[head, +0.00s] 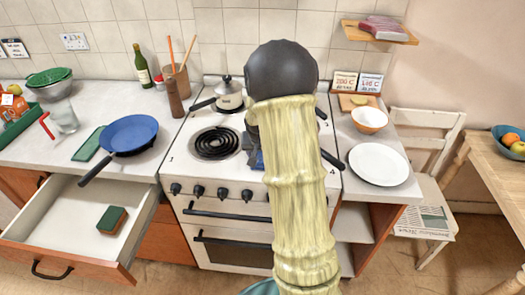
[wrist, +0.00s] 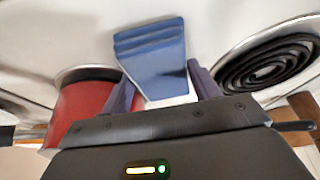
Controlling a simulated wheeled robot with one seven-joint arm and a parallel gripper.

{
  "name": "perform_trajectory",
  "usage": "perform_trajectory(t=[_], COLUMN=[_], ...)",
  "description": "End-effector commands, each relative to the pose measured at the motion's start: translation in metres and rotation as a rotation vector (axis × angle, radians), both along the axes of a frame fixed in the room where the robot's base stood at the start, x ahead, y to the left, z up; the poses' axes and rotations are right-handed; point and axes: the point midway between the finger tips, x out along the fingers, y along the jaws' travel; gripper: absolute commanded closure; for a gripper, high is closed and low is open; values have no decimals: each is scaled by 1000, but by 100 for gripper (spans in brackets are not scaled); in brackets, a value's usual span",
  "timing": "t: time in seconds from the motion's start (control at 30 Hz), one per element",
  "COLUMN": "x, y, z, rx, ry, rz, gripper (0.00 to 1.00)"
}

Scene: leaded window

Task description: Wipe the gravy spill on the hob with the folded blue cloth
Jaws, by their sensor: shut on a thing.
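The folded blue cloth (wrist: 152,58) is between the two fingers of my gripper (wrist: 160,80) in the wrist view, and the gripper is shut on it. In the head view a small part of the cloth (head: 258,161) shows beside my arm, over the middle of the white hob (head: 184,158). My arm hides most of the gripper and the right part of the hob there. I cannot tell whether the cloth touches the hob surface. No gravy spill can be made out in either view; it may be hidden behind my arm or the cloth.
A black coil burner (head: 216,143) lies left of the cloth. A red pot (wrist: 85,108) stands close to one finger in the wrist view. A lidded pot (head: 229,93) stands at the back. A blue pan (head: 128,134) is on the left counter, above an open drawer (head: 75,215).

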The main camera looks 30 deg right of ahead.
Motion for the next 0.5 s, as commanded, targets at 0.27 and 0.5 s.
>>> perform_trajectory(t=[0.27,0.5], x=[0,-13], y=[1,9], z=[0,-2], rx=[0,0], ry=[-1,-1], rz=[1,0], gripper=[57,57])
